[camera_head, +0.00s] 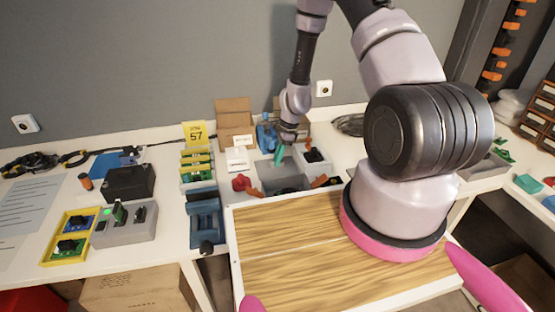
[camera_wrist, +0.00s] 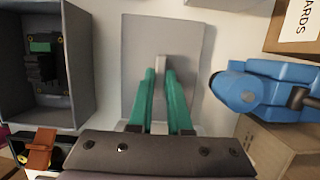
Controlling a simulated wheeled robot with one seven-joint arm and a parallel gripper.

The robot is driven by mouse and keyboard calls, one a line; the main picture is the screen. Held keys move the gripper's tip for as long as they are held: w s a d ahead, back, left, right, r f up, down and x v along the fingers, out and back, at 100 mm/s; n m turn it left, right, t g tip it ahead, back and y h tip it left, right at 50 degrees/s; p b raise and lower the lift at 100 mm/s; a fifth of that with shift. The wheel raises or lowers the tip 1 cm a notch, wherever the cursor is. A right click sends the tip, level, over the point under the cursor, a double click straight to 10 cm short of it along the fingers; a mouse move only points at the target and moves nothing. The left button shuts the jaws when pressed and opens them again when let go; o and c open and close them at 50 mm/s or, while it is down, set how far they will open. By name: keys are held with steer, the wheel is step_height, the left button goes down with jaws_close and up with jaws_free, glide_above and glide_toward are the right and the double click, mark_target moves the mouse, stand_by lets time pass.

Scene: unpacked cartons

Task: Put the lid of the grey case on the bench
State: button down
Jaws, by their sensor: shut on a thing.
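The lid (camera_wrist: 187,40) is a flat light-grey plate with a raised grip in its middle. My gripper (camera_wrist: 160,75), with green fingers, is shut on that grip; in the head view it is small and partly hidden at the back of the bench (camera_head: 279,155). The open grey case (camera_wrist: 84,65) stands just left of the lid in the wrist view, apart from it, with a dark and green part inside. It also shows in the head view (camera_head: 283,184). I cannot tell whether the lid touches the white bench (camera_wrist: 108,25).
A blue object (camera_wrist: 250,88) stands close to the lid in the wrist view. Cardboard cartons (camera_head: 234,118) stand behind. A small box with black contents (camera_head: 314,157) and orange pieces are close by. A wooden board (camera_head: 290,255) is in front.

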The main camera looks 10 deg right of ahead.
steer(key=shift+f, duration=0.25)
steer(key=c, duration=0.9)
jaws_free()
steer(key=shift+o, duration=0.2)
steer(key=v, duration=1.3)
step_height(320, 180, up, 14)
steer(key=n+t, duration=0.2)
steer(key=n, duration=0.1)
glide_above(286, 165)
steer(key=s+r+n+t, duration=0.1)
steer(key=s+r+n, duration=0.35)
steer(key=r, duration=0.75)
steer(key=s+d+r+n+t+h, duration=0.1)
steer(key=s+r+n+t, duration=0.3)
steer(key=s+r, duration=1)
steer(key=s+d+n, duration=0.1)
steer(key=s+n, duration=0.1)
steer(key=s, duration=0.2)
